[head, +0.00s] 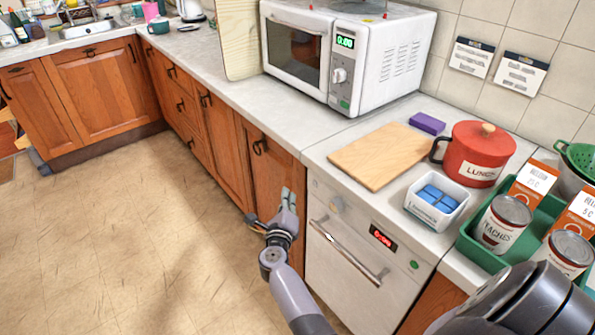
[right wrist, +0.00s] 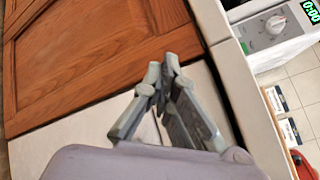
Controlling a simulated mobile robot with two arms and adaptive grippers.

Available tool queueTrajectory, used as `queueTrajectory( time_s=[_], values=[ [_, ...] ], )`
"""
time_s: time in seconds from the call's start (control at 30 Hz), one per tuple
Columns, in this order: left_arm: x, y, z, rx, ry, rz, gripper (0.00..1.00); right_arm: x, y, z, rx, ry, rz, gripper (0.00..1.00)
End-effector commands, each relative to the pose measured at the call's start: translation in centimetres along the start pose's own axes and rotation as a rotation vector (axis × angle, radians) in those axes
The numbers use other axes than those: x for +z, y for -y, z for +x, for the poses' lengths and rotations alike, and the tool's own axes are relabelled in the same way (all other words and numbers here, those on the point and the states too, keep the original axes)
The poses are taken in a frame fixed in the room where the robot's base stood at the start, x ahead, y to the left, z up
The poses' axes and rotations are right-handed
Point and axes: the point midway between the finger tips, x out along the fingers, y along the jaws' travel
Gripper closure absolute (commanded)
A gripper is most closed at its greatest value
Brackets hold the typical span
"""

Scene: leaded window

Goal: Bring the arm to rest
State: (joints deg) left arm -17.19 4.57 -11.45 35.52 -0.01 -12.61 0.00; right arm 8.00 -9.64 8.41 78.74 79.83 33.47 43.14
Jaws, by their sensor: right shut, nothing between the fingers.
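My right gripper (head: 287,194) is in front of the wooden cabinet door (head: 272,165), just left of the white dishwasher (head: 350,281), below the counter edge. Its grey fingers are together and hold nothing. In the right wrist view the fingertips (right wrist: 163,68) meet in front of a white panel, beside a wooden door (right wrist: 90,55). My right arm comes in from the bottom of the head view. My left gripper is not in view.
The dishwasher's handle (head: 348,252) sticks out right of the gripper. On the counter above are a cutting board (head: 382,155), a red pot (head: 474,152), a white bin (head: 436,206) and a green tray (head: 482,257). A microwave (head: 345,55) stands behind. The floor (head: 130,230) at left is clear.

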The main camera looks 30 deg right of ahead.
Motion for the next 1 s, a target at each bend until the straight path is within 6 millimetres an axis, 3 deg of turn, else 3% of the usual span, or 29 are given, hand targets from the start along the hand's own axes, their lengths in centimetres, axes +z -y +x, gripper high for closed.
queueTrajectory(
  time_s=[0.27,0.37,0.47,0.6,0.7,0.83,1.0],
  values=[
    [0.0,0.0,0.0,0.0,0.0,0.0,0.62,-0.3,-0.8,-0.2,0.014,0.013,-0.047,1.0],
    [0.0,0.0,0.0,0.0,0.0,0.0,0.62,-1.5,-3.8,-1.4,0.073,0.072,-0.227,1.0],
    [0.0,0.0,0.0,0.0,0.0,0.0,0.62,-3.9,-8.8,-3.9,0.174,0.181,-0.524,1.0],
    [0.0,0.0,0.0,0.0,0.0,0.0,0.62,-9.3,-16.4,-9.3,0.35,0.373,-0.96,1.0],
    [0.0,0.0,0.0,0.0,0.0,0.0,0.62,-14.1,-20.6,-13.6,0.472,0.511,-1.227,1.0],
    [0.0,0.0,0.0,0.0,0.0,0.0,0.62,-21.1,-24.3,-19.7,0.629,0.699,-1.53,1.0],
    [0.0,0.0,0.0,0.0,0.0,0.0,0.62,-31.1,-26.4,-28.0,0.835,0.964,-1.864,1.0]
  ],
)
